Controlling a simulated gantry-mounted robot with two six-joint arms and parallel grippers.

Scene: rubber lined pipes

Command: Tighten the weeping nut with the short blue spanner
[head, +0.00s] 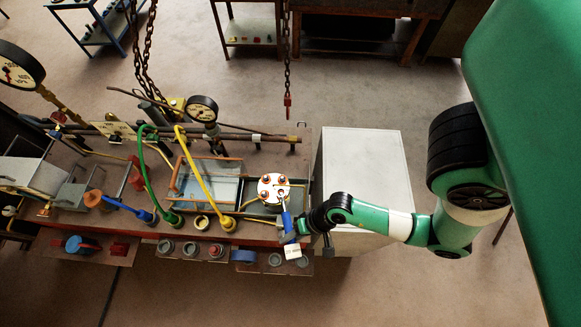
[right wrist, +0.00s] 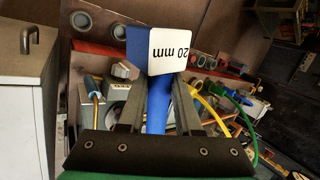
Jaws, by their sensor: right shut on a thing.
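My right gripper (head: 301,226) is shut on a blue spanner (head: 287,221) at the right end of the bench. The spanner also shows between the fingers in the right wrist view (right wrist: 157,108), with a white "20 mm" tag (right wrist: 168,54) by it. The spanner's upper end is close to a round white flange (head: 273,187) with several orange-ringed nuts. I cannot tell whether the spanner touches a nut, or which nut weeps. My left gripper is in neither view.
A pale cabinet (head: 364,180) stands right of the bench. Green (head: 147,175) and yellow (head: 207,178) hoses arch over the bench, left of the flange. A pressure gauge (head: 202,109) stands behind. A chain with a red hook (head: 287,102) hangs above the rear edge.

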